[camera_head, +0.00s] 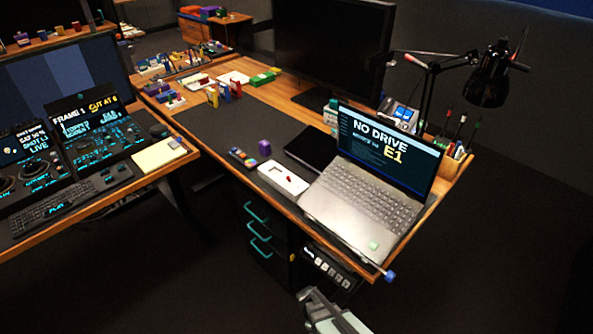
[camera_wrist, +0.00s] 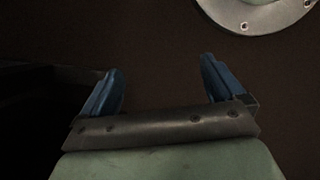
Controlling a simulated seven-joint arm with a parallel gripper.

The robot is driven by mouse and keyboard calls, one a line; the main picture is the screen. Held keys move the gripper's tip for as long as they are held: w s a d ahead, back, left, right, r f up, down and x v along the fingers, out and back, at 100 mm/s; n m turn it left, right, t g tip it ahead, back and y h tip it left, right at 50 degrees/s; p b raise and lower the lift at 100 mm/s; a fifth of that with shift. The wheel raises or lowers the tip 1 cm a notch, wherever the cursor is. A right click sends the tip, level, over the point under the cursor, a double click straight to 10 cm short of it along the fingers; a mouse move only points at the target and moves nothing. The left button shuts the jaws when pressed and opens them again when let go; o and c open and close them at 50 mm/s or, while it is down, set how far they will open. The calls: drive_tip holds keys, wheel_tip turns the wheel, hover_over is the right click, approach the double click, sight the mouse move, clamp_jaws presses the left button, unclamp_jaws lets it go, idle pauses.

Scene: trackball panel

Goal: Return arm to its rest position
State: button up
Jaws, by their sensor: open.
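My gripper (camera_wrist: 162,66) shows in the wrist view with its two blue fingers spread wide and nothing between them. In the head view, a pale grey part of my arm shows at the bottom edge, in front of the right desk and apart from the desktop; the fingers cannot be made out there. The trackball panel (camera_head: 100,143) lies on the left desk, with lit keys and small screens, well away from my arm.
The right desk (camera_head: 285,98) holds an open laptop (camera_head: 372,190), a white device (camera_head: 283,179), a black tablet (camera_head: 311,151) and a lamp (camera_head: 489,78). A blue-ended item (camera_head: 390,275) sticks out at its front corner. Drawers (camera_head: 262,228) stand beneath. Open floor lies right.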

drive_tip(key=s+d+r+m+g+y, duration=0.1)
drive_tip(key=s+d+r+m+g, duration=0.1)
drive_tip(key=s+m, duration=0.4)
drive_tip(key=s+d+r+m+g+y, duration=0.2)
drive_tip(key=s+d+r+m, duration=0.2)
drive_tip(key=s, duration=0.7)
drive_tip(key=d+m, duration=0.1)
drive_tip(key=m, duration=0.1)
drive_tip(key=shift+m+g+y, duration=0.3)
drive_tip(key=shift+d+r, duration=0.1)
